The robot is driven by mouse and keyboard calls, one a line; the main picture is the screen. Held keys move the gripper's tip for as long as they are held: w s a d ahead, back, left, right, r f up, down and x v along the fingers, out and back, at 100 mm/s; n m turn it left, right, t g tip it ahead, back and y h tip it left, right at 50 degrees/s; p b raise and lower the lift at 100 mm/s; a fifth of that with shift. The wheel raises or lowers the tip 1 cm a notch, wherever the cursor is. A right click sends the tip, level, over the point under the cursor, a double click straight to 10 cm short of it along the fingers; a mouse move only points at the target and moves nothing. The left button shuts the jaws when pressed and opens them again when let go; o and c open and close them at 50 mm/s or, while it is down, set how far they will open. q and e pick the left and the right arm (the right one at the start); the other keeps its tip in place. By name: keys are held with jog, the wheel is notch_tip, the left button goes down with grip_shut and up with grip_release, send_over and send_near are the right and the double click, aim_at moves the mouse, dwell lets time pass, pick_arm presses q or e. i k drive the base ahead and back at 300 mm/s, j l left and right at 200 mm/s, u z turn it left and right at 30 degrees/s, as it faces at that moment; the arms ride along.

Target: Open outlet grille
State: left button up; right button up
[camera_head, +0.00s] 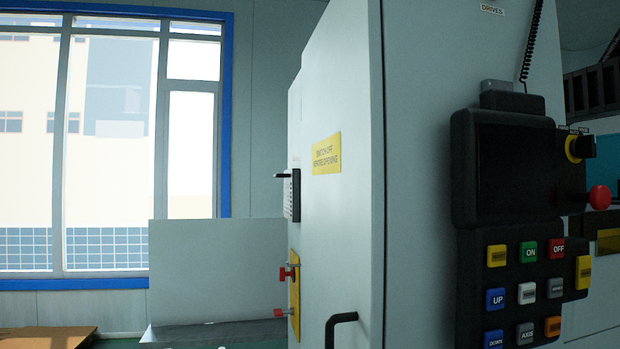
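A tall pale grey cabinet (345,120) fills the middle of the head view. On its far left face, seen almost edge-on, is a small dark-framed unit with a light, dotted or slatted surface (295,195). It may be the outlet grille, but the angle is too steep to be sure. A thin dark piece (283,176) sticks out to the left at its top. I cannot tell whether it is open or shut. Neither of my grippers is in view.
A control pendant (505,170) with coloured buttons hangs on the cabinet's right face. A black handle (340,325), a yellow warning label (326,155) and red levers (287,273) are on the cabinet. A grey panel (215,270) stands at left, before a blue-framed window (226,110).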

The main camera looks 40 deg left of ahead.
aim_at(292, 176)
jog(key=j+z, duration=0.45)
jog(key=j, duration=0.3)
jog(key=k+j+z, duration=0.1)
jog(key=j+z, duration=0.35)
jog(key=j, duration=0.3)
jog(key=k+j+z, duration=0.1)
jog(key=j, duration=0.3)
jog(key=j+z, duration=0.1)
jog(key=j, duration=0.3)
jog(key=k+j, duration=0.15)
jog(key=j, duration=0.25)
jog(key=k+j, duration=0.1)
jog(key=j, duration=0.3)
jog(key=k+j+z, duration=0.1)
jog(key=j, duration=0.3)
jog(key=k+j, duration=0.15)
jog(key=j, duration=0.25)
